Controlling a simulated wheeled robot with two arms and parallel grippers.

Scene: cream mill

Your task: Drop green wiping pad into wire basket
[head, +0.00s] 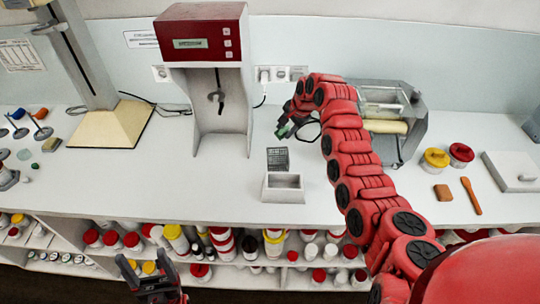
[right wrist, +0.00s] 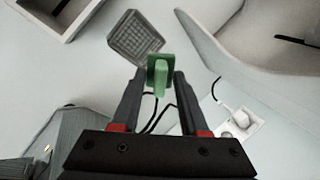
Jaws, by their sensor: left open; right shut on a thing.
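The green wiping pad (right wrist: 158,75) is between the fingertips of my right gripper (right wrist: 160,84), which is shut on it. In the head view the pad (head: 283,131) is small and partly hidden at the end of my right gripper (head: 289,126), above the counter. The wire basket (head: 278,158) is a small grey mesh piece behind a pale open box. In the right wrist view the basket (right wrist: 136,38) lies just beyond the pad, slightly left, with the pad apart from it. My left gripper (head: 152,284) is open and empty, low in front of the shelves.
The pale open box (head: 283,194) stands in front of the basket. A red-topped machine (head: 205,60) stands to the left. A roller machine (head: 400,125) stands behind my right arm. Yellow and red lidded pots (head: 436,159) are at right. The counter left of the box is clear.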

